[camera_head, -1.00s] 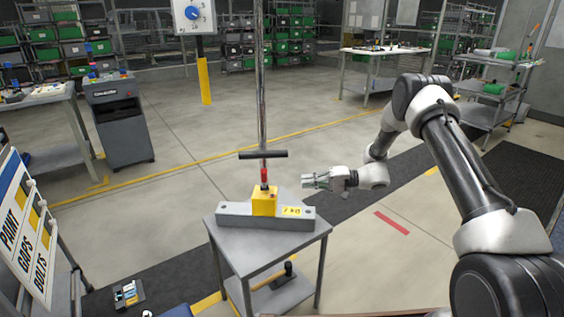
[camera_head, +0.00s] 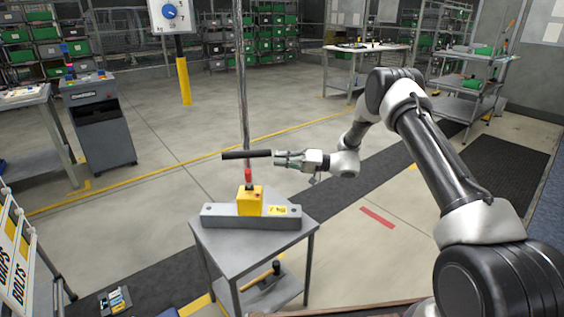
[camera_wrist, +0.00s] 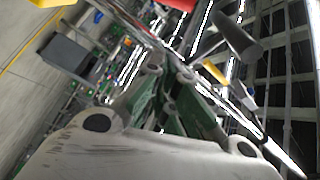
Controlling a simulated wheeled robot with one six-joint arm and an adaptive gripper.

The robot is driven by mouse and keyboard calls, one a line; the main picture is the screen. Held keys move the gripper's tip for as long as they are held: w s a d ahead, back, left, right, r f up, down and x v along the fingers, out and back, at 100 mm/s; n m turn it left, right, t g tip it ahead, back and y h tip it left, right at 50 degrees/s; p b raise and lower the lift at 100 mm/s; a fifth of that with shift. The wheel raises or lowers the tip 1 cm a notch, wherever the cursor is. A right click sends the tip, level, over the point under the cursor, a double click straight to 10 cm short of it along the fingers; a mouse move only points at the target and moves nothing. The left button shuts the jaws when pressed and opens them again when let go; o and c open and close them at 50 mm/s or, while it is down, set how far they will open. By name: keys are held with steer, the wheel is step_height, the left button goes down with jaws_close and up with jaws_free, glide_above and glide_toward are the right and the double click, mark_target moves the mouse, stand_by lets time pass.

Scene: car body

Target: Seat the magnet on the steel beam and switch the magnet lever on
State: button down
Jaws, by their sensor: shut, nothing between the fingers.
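The yellow magnet (camera_head: 250,201) sits upright on the grey steel beam (camera_head: 220,214), which lies on a small grey table (camera_head: 246,246). A red lever (camera_head: 248,176) stands up from the magnet's top; whether it is on or off I cannot tell. My gripper (camera_head: 278,159) is shut and empty, above and right of the magnet. Its tips are by the right end of a black crossbar (camera_head: 245,154); whether they touch it is unclear. In the wrist view my green-grey fingers (camera_wrist: 172,85) fill the middle, with a red piece (camera_wrist: 180,4) at the top edge.
A hammer (camera_head: 276,268) lies on the table's lower shelf. A sign stand (camera_head: 18,255) is at left, a grey cabinet (camera_head: 97,120) farther back.

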mark_target(248, 180)
steer(key=s+a, duration=0.2)
steer(key=a, duration=0.6)
steer(key=shift+s+f, duration=0.3)
steer(key=shift+f, duration=0.15)
steer(key=shift+s, duration=0.1)
steer(key=shift+s+n, duration=0.2)
steer(key=shift+n, duration=0.2)
